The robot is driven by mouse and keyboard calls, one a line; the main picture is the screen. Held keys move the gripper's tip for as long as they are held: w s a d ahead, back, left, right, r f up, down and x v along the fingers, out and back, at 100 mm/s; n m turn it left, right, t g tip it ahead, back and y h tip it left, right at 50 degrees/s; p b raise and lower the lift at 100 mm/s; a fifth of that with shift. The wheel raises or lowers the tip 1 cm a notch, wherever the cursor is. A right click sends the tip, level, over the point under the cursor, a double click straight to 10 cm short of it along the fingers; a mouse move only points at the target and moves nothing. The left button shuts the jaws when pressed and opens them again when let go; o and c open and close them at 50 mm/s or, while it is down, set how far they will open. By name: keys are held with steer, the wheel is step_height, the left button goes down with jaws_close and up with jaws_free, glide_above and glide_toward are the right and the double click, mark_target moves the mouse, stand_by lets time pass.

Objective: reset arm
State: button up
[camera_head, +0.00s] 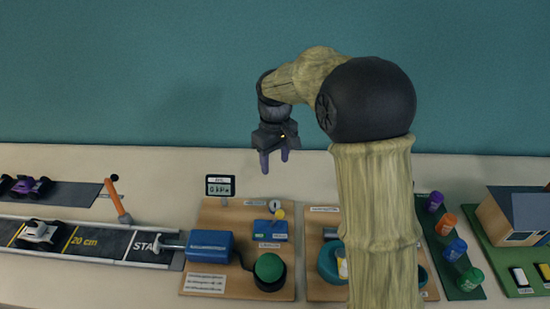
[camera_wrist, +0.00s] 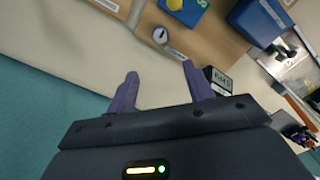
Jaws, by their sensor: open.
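My gripper (camera_head: 273,161) hangs in the air in front of the teal wall, above the back of the table. Its two purple fingers are apart with nothing between them. In the wrist view the open fingers (camera_wrist: 160,92) point toward the bare table strip and the edge of a wooden board. My arm's wood-patterned links and dark joint cover the right middle of the head view and hide part of a board behind them.
Left is a track with a white car (camera_head: 40,234) and an orange lever (camera_head: 116,201). Right are colored canisters (camera_head: 455,250) and a model house (camera_head: 515,215).

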steer(key=shift+r, duration=0.15)
stand_by(0.3)
steer(key=s+d+f+m+t+p, duration=0.2)
steer(key=s+d+m, duration=0.6)
steer(key=s+d, duration=0.7)
steer(key=s+f, duration=0.1)
steer(key=s, duration=0.2)
steer(key=shift+s+d+t, duration=0.3)
steer(key=shift+f, duration=0.1)
stand_by(0.3)
